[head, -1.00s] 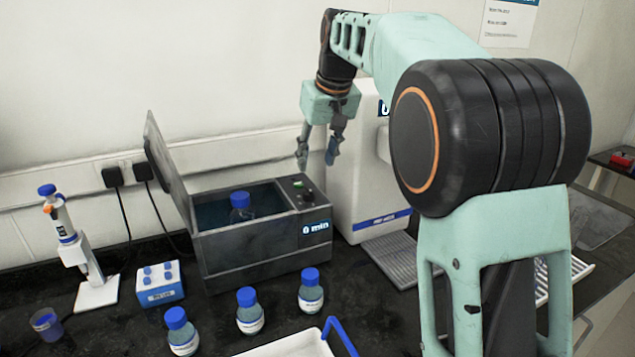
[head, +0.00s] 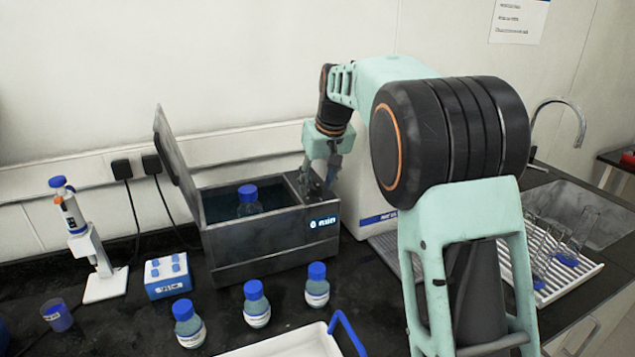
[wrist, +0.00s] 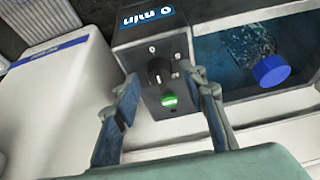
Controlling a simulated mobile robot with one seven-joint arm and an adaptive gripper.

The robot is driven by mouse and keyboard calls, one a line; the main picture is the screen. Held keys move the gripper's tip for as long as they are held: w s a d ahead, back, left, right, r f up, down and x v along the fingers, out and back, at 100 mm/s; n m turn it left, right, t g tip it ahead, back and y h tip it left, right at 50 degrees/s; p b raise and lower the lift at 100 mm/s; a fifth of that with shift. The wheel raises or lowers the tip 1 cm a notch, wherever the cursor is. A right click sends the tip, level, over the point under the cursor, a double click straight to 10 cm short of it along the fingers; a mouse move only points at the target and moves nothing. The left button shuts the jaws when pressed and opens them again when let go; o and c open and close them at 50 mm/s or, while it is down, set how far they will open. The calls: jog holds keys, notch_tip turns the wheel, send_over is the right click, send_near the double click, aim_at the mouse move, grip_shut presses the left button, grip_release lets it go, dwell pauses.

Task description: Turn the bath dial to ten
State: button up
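The grey water bath (head: 255,245) stands open on the bench, its lid tilted up at the left. Its blue-lit front display (head: 323,222) reads "0 min". The black dial (wrist: 160,70) is on the bath's top panel, beside a green switch (wrist: 168,99). My gripper (head: 318,190) is low over that panel in the head view and hides the dial there. In the wrist view my gripper (wrist: 167,88) is open, with one finger on each side of the dial and gaps showing. Whether the fingertips touch the panel is unclear.
A blue-capped bottle (head: 248,201) stands in the bath water. A white machine (wrist: 62,108) is close beside the panel. Several blue-capped bottles (head: 257,305) stand in front of the bath. A white tray (head: 290,343) is at the front edge.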

grip_shut()
jog(key=shift+r, duration=0.1)
